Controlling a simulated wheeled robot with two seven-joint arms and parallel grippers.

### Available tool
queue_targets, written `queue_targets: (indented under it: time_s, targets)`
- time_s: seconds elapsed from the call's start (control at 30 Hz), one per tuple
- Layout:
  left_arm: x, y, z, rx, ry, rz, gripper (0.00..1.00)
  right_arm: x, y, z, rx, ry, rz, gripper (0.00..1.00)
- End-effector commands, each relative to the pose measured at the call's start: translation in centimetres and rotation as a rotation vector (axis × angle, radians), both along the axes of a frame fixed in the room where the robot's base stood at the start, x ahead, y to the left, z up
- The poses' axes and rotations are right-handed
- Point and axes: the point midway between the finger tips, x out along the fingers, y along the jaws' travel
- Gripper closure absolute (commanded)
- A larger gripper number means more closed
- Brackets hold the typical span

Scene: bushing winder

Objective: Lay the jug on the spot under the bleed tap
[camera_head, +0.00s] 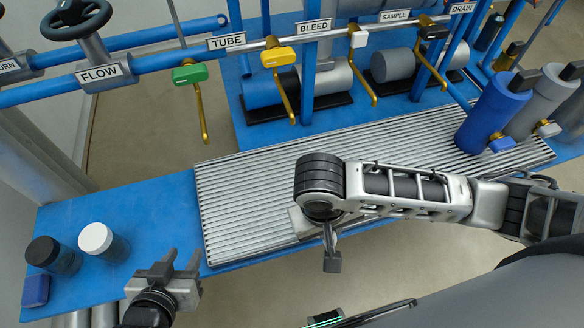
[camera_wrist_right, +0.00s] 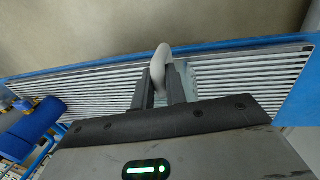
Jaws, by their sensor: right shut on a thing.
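My right gripper (camera_wrist_right: 161,85) is shut on a pale grey curved handle (camera_wrist_right: 160,62), which I take for the jug's. The jug's body is mostly hidden; a pale part (camera_head: 302,222) beside the right wrist in the head view may be it. This gripper is over the ribbed grey tray's front edge. The BLEED label (camera_head: 314,27) hangs on the pipe between a yellow-handled tap (camera_head: 278,57) and a white-handled tap (camera_head: 358,38); I cannot tell which it names. No marked spot is discernible. My left gripper (camera_head: 180,262) is open and empty near the bench's front left.
The ribbed tray (camera_head: 240,190) lies bare on the blue bench (camera_head: 150,205) left of my right arm. A black-lidded jar (camera_head: 52,255) and white-lidded jar (camera_head: 103,242) stand at left. Blue and grey cylinders (camera_head: 492,112) with taps stand at right. Tap spouts hang over the back.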

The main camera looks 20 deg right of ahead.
Motion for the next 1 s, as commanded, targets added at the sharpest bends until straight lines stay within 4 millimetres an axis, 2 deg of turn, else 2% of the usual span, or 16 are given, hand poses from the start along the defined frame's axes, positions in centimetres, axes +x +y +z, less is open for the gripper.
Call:
queue_targets:
  time_s: [0.07, 0.17, 0.6, 0.7, 1.0]
  targets:
    - [0.0, 0.0, 0.0, 0.002, 0.001, -0.001, 0.64, -0.5, 0.2, -0.4, 0.002, 0.001, -0.007, 1.00]
    - [0.0, 0.0, -0.1, 0.002, 0.001, -0.001, 0.64, 0.6, 0.3, -0.5, 0.000, -0.004, -0.012, 1.00]
    - [0.1, 0.0, -0.7, -0.007, -0.002, 0.001, 0.64, 12.2, 0.6, -0.5, -0.001, -0.004, -0.014, 1.00]
    - [0.1, -0.1, -0.6, -0.012, -0.004, 0.003, 0.64, 14.3, 0.7, -0.5, -0.001, -0.003, -0.013, 1.00]
    - [0.3, -0.3, -0.3, -0.029, -0.013, 0.011, 0.64, 17.5, 0.9, -0.5, 0.001, -0.002, -0.011, 1.00]
